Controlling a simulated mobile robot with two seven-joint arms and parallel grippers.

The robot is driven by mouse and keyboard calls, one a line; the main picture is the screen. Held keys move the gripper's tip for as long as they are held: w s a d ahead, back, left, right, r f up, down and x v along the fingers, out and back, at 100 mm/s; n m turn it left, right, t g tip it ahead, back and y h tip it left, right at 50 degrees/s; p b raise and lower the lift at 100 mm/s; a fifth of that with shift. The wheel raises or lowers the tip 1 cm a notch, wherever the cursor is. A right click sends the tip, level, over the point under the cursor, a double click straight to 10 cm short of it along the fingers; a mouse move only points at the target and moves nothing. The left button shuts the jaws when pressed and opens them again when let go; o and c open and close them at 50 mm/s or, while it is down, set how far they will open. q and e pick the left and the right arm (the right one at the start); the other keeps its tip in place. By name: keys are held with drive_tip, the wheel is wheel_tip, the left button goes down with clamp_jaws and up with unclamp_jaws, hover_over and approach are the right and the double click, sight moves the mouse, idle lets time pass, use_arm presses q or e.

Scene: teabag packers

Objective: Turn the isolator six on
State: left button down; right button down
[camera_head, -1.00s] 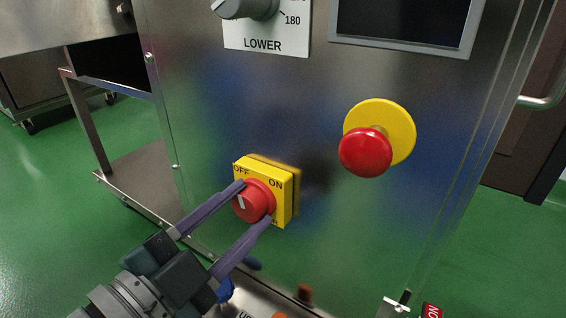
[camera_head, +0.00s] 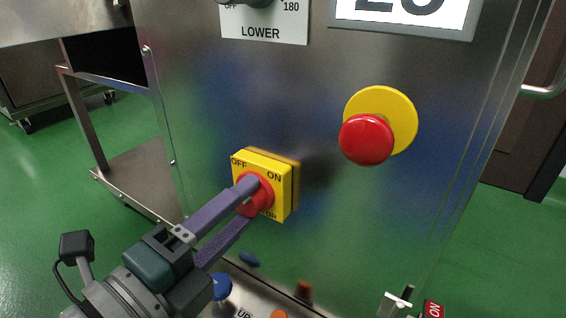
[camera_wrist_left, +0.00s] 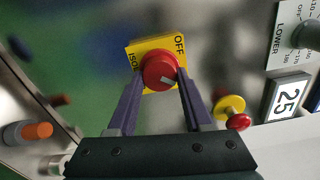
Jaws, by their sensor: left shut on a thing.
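The isolator is a yellow square plate (camera_head: 281,195) with OFF at its upper left, ON at its upper right and a red round knob (camera_head: 267,185). My left gripper (camera_head: 252,194) is shut on the knob, one finger on each side, and its fingers hide part of it. In the left wrist view the knob (camera_wrist_left: 158,68) sits between both fingertips. Its white mark lies low on the knob there, away from the OFF word. My right gripper is not in view.
A red push button (camera_head: 366,140) on a yellow disc sticks out of the steel panel (camera_head: 330,220) at right. A lit display (camera_head: 405,12) and the LOWER dial plate (camera_head: 262,30) are above. The wrist view's display (camera_wrist_left: 288,99) reads 25.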

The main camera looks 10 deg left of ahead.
use_arm(q)
drive_tip(key=shift+f+m, duration=0.1)
drive_tip(key=shift+m, duration=0.6)
drive_tip(key=shift+c, duration=1.5)
unclamp_jaws()
drive_tip(key=shift+s, duration=0.1)
drive_tip(key=p+v, duration=0.2)
drive_tip(key=v, duration=0.7)
drive_tip(key=shift+s+a+p, duration=0.2)
drive_tip(key=shift+s+p, duration=0.15)
